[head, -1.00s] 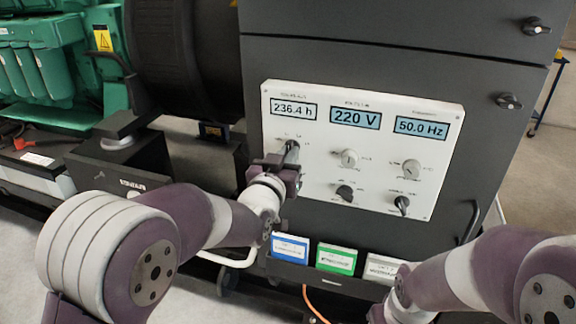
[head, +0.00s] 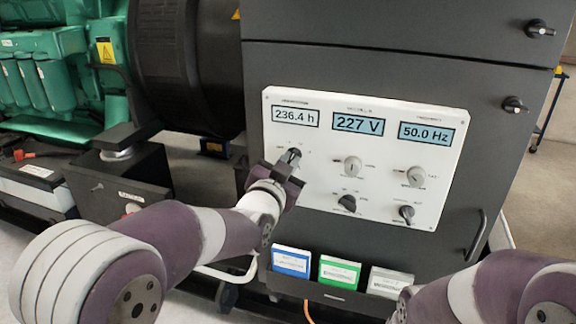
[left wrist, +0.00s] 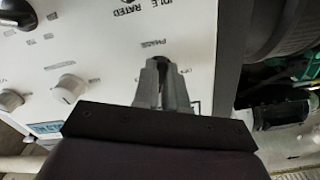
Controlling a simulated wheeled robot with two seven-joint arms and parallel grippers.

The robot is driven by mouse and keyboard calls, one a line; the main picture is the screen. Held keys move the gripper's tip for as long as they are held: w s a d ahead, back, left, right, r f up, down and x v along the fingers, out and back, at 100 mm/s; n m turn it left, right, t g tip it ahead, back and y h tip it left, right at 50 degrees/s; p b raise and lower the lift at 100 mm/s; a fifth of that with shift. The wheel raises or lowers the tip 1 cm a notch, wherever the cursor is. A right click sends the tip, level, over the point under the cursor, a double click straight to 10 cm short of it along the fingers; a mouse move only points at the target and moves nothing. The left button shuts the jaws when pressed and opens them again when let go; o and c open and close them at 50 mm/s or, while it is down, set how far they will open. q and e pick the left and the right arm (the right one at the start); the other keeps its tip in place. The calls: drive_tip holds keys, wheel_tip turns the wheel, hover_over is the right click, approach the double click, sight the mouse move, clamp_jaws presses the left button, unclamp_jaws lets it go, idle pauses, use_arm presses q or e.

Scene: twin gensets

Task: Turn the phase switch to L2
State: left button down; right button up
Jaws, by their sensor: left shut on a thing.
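The phase switch (head: 295,153) is the dark knob at the upper left of the white control panel (head: 330,205), under the hours display. My left gripper (head: 289,163) is shut on it. In the left wrist view the gripper's two grey fingers (left wrist: 161,86) close around the dark switch, beside a printed PHASE label. The fingers hide most of the switch, and I cannot read which position it points to. The voltage display (head: 358,125) reads 227 V. My right arm shows at the lower right, but its gripper is out of view.
Blue, green and white cards (head: 340,272) stand in a holder below. A door handle (head: 478,235) projects at the right.

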use_arm(q)
drive_tip(key=shift+r, duration=0.1)
drive_tip(key=c, duration=1.2)
unclamp_jaws()
drive_tip(key=b+v, duration=0.1)
drive_tip(key=v, duration=1.1)
drive_tip(key=shift+s+a, duration=0.1)
drive_tip(key=shift+s, duration=0.2)
